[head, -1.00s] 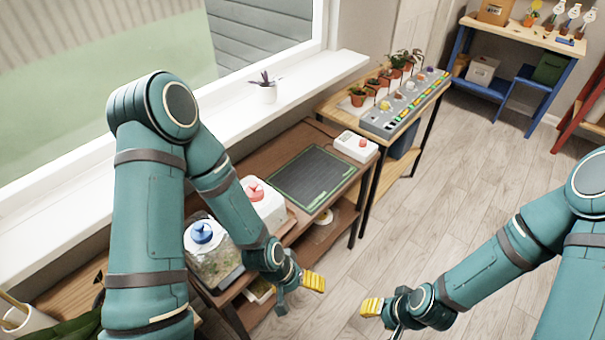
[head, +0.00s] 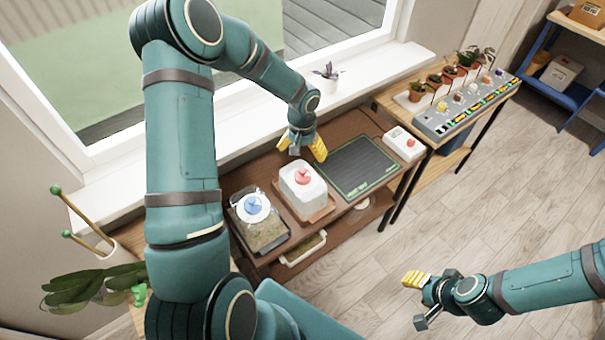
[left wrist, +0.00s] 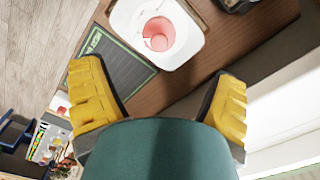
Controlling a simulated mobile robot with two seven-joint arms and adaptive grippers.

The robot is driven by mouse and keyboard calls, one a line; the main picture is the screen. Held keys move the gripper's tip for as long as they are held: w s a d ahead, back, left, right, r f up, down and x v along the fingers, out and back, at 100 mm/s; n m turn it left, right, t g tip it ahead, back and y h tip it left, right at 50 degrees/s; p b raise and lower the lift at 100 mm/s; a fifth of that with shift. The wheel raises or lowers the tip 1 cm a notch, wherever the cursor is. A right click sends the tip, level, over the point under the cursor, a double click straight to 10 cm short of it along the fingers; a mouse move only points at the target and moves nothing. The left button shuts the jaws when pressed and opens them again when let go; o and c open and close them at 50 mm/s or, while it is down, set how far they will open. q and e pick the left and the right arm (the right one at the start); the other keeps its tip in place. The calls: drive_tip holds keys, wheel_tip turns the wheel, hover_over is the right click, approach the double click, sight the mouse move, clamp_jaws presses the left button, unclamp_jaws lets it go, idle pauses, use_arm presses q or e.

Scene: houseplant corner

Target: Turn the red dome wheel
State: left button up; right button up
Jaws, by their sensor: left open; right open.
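The red dome wheel (head: 303,177) sits on top of a white box-shaped container (head: 302,193) on the brown bench. In the left wrist view the red wheel (left wrist: 159,33) shows near the top, inside a round recess in the white top. My left gripper (head: 304,150) is open and empty, above the back of the bench, just behind and above the white container and apart from the wheel. Its yellow fingers (left wrist: 160,105) are spread wide in the left wrist view. My right gripper (head: 425,300) is open and empty over the floor at the lower right.
A clear container with a blue wheel (head: 254,207) stands left of the white one. A dark green-edged mat (head: 356,166) lies to its right, then a white box with a red button (head: 404,143). The window sill (head: 370,75) runs behind the bench.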

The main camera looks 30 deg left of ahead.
sight(302, 171)
use_arm(q)
wheel_tip(302, 171, down, 12)
drive_tip(key=shift+r, duration=0.2)
drive_tip(key=c, duration=1.2)
